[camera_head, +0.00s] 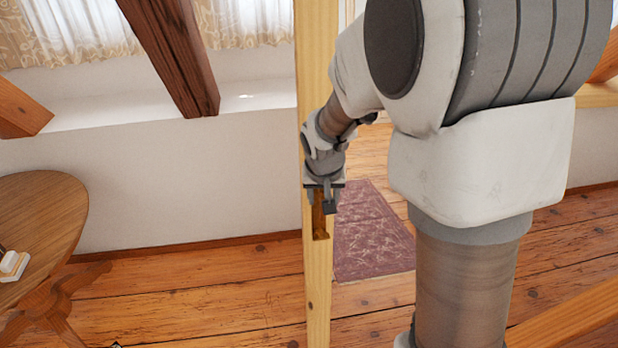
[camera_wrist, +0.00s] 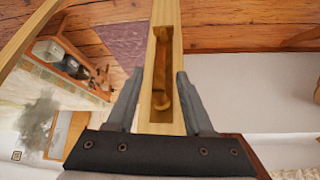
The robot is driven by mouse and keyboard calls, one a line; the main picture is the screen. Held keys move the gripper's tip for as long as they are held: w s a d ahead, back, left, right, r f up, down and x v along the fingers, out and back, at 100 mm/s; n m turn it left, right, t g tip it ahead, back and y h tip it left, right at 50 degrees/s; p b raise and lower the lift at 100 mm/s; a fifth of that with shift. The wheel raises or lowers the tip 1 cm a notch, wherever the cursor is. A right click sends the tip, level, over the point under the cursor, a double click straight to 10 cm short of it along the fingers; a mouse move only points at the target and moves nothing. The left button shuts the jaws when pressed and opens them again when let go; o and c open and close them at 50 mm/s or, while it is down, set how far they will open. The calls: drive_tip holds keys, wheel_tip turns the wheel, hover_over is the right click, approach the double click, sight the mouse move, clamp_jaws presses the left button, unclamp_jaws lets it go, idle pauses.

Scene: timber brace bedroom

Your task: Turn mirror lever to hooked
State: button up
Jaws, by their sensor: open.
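A brass-coloured lever (camera_wrist: 161,85) is mounted on a light timber upright (camera_wrist: 173,20). In the wrist view it runs along the upright and has a curved end between my fingers. In the head view the brass fitting (camera_head: 320,222) shows just below my gripper (camera_head: 327,203), partly hidden by it. My gripper (camera_wrist: 158,92) is open, with one finger on each side of the upright and the lever's lower end. I see no finger closed on the lever. Whether a finger touches it, I cannot tell.
A round wooden table (camera_head: 45,205) stands at the left. A purple patterned rug (camera_head: 370,235) lies on the plank floor behind the upright. A dark sloping beam (camera_head: 178,55) is at the back. Open floor (camera_head: 200,290) lies left of the upright. My arm covers much of the right.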

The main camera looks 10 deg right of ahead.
drive_tip(key=x, duration=0.8)
clamp_jaws()
idle(1.4)
